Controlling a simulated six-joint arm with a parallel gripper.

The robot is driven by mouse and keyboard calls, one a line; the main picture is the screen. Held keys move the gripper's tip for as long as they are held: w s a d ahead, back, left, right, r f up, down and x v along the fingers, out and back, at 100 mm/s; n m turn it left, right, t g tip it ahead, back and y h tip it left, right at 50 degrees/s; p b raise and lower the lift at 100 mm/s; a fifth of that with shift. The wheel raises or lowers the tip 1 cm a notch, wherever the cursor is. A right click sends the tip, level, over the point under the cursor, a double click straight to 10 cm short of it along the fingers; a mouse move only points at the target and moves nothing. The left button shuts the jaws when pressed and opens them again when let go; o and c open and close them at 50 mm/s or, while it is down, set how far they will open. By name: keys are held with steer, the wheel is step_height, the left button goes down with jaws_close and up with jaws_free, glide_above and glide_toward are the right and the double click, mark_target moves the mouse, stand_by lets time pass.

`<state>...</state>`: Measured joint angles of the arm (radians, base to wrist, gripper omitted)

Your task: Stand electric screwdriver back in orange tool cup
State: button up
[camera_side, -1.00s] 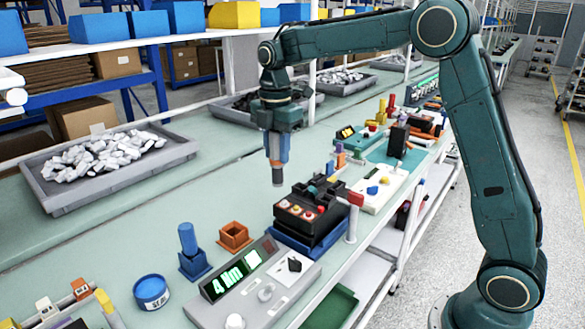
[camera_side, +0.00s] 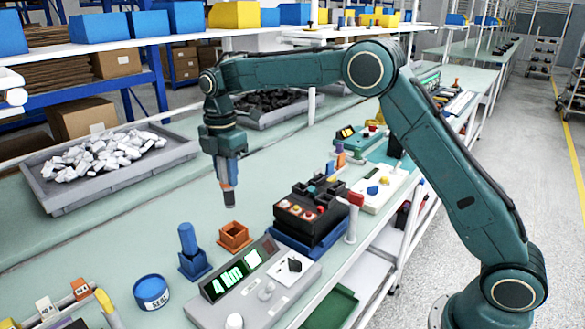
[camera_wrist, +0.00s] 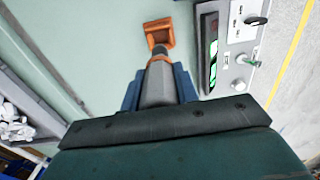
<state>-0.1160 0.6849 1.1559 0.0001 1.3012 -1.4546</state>
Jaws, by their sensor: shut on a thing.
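The electric screwdriver (camera_side: 229,194) hangs upright, tip down, in my gripper (camera_side: 227,172). Its grey body (camera_wrist: 158,84) shows between the blue fingers in the wrist view. My gripper is shut on it. The orange tool cup (camera_side: 235,236) stands empty on the bench. The screwdriver's lower end is above the cup and slightly to its left in the side view, with a gap between them. In the wrist view the cup (camera_wrist: 160,34) shows just beyond the screwdriver's tip, partly covered by it.
A blue holder (camera_side: 194,264) with a blue cylinder stands left of the cup. A grey meter with a green display (camera_side: 268,290) is in front. A black breaker on a blue base (camera_side: 311,212) stands to the right. Bench behind the cup is clear.

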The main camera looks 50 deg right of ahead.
mark_target(229, 192)
steer(key=shift+f, duration=0.15)
steer(key=shift+f, duration=2.7)
steer(key=shift+f, duration=2.75)
stand_by(0.6)
steer(key=o, duration=1.1)
steer(key=shift+f, duration=0.1)
step_height(229, 192, up, 14)
